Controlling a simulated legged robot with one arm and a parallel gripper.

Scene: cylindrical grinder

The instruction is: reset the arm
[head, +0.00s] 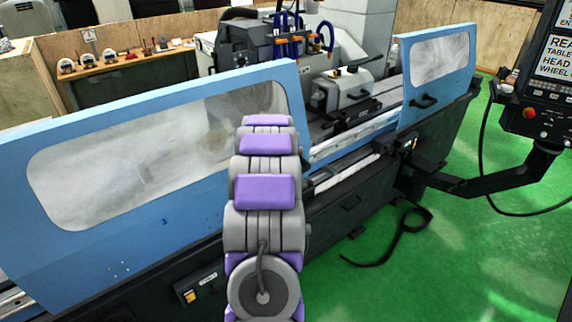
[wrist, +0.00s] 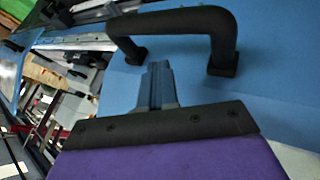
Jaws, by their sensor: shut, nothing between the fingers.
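My arm reaches forward over the front of the grinder in the head view, in front of the left blue door (head: 180,100). Its far end is hidden behind its own links there. In the wrist view my gripper (wrist: 158,70) is shut and empty, its grey fingers together. A black bar handle (wrist: 175,22) on a blue panel (wrist: 270,95) is just beyond the fingertips. The fingers point towards the opening under the handle's bar. I cannot tell whether they touch it.
The right blue door (head: 437,75) has a black handle (head: 423,101). A control panel (head: 545,75) hangs at the right on a black arm (head: 500,178). A black cable (head: 400,235) lies on the green floor (head: 420,285), which is otherwise clear at lower right. A wooden bench (head: 130,70) stands behind.

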